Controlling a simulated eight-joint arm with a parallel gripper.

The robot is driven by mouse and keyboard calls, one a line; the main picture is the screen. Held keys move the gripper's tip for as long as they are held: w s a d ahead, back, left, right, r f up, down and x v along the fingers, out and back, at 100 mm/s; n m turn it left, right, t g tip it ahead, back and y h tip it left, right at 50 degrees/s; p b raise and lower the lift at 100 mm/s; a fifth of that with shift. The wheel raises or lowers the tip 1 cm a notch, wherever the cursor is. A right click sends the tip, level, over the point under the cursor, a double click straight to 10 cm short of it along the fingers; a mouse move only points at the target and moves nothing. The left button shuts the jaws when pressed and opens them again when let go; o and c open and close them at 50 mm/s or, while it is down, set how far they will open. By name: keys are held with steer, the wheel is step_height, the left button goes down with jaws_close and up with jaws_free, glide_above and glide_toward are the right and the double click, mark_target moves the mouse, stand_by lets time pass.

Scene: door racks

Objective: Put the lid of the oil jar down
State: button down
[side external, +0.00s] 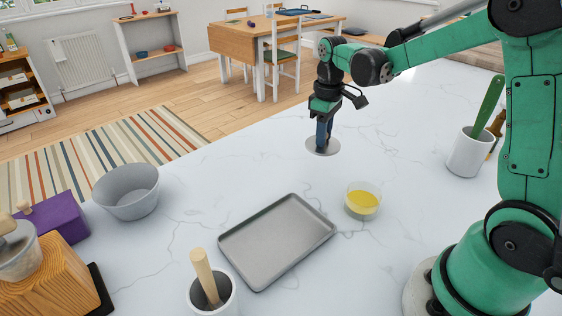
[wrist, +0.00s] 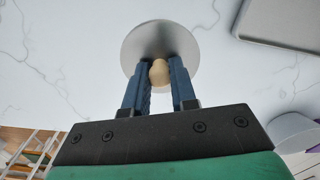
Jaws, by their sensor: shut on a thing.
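The lid (side external: 323,147) is a grey round disc at the far side of the white counter in the side view. In the wrist view the lid (wrist: 160,45) has a small tan knob (wrist: 159,72) at its middle. My gripper (side external: 323,138) is above the lid, and its blue fingers (wrist: 160,80) are shut on the knob from both sides. The lid looks level and at or very near the counter surface; I cannot tell whether it touches. The oil jar (side external: 362,200), a clear open vessel with yellow oil, stands on the counter nearer the camera.
A grey tray (side external: 247,243) lies in front of the jar. A grey bowl (side external: 127,191) stands at the left, a mortar with pestle (side external: 211,295) at the front, and a white utensil pot (side external: 468,153) at the right. The counter around the lid (side external: 260,155) is clear.

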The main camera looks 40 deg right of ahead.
mark_target(320, 174)
steer(key=shift+f, duration=3.55)
steer(key=shift+f, duration=0.15)
steer(key=c, duration=0.7)
jaws_free()
